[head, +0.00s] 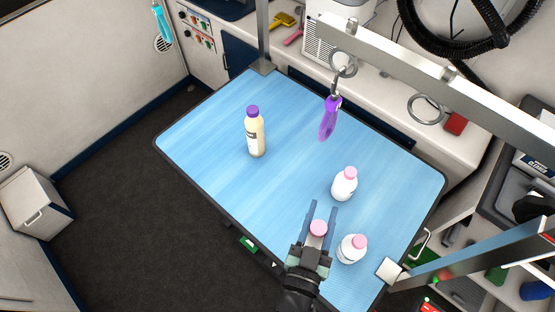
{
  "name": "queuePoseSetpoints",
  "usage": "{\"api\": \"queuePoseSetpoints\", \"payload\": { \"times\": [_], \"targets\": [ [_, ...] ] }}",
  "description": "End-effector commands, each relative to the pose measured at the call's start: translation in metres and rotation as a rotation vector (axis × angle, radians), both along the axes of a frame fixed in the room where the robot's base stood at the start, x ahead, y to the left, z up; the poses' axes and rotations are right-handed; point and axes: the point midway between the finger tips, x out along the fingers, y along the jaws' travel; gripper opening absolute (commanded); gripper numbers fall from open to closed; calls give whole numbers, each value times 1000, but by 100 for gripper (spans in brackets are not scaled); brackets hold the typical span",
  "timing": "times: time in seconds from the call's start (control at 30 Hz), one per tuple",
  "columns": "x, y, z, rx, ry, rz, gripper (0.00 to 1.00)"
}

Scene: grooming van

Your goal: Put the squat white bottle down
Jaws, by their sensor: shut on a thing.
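My gripper (322,207) is over the near part of the blue table (215,150). Its two dark fingers are on either side of a white bottle with a pink cap (318,227), and it is shut on that bottle. The gripper hides most of the bottle's body. I cannot tell whether its base touches the table or hangs above it. Two other white bottles with pink caps stand nearby: one (344,185) farther back to the right, one (351,249) close on the right of my gripper.
A tall cream bottle with a purple cap (255,135) stands on the table's left half. A purple loop (328,120) hangs from the metal overhead bar (440,70) above the far side. The table's left and middle are mostly bare. A bracket (390,270) is at the right corner.

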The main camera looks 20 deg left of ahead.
Motion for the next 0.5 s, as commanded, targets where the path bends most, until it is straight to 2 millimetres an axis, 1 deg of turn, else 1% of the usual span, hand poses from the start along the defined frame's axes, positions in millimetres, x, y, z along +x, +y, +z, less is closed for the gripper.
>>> {"api": "queuePoseSetpoints", "payload": {
  "times": [0.03,0.1,0.2,0.3,0.37,0.5],
  "targets": [
    [4,0,-23,-2,-5,2,0],
    [10,1,-36,-3,-7,8,0],
    [22,3,-49,-4,-9,24,0],
    [39,10,-54,-2,-13,50,0],
    [50,17,-53,-1,-13,69,0],
    [75,42,-43,3,-14,121,0]
  ]
}}
